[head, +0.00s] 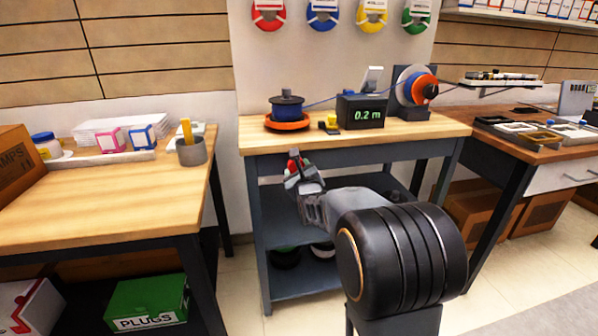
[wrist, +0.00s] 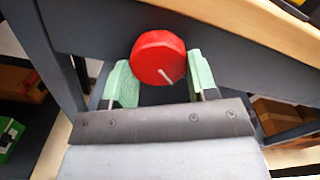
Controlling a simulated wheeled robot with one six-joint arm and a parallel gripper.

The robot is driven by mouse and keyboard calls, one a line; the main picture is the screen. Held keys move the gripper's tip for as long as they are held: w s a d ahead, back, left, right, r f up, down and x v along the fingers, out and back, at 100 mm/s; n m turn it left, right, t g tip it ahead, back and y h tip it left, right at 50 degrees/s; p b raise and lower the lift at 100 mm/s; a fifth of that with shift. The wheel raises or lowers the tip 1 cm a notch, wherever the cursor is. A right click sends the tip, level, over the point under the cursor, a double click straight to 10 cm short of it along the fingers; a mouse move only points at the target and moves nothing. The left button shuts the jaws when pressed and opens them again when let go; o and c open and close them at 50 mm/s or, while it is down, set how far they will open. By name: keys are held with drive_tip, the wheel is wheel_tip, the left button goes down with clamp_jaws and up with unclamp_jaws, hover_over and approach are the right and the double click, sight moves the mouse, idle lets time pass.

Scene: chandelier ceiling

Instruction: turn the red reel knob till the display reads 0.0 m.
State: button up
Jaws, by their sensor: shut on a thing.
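The red reel knob (wrist: 158,57) sits on the front of the dark bench frame, with a white pointer line toward its lower right. My gripper (wrist: 160,85) is shut on the knob, with a green-padded finger on each side of it. In the head view my gripper (head: 294,170) is at the bench's front left, and the knob is mostly hidden there. The display (head: 361,112) on the bench top reads 0.2 m in green. A blue spool (head: 287,107) on an orange disc stands to its left. A blue cable runs from it past the display to a larger reel (head: 413,88).
A yellow and black tool (head: 329,124) lies between spool and display. A left table (head: 60,205) holds boxes and a grey cup (head: 191,151). A right table (head: 535,150) holds trays. Below the bench top is a dark shelf (head: 300,277).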

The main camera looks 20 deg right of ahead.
drive_tip(key=o, duration=0.9)
drive_tip(key=shift+o, duration=0.2)
drive_tip(key=s+a+p, duration=0.2)
drive_tip(key=s, duration=1.1)
drive_tip(key=shift+s+a+p, duration=0.25)
drive_tip(key=shift+a+p, duration=0.1)
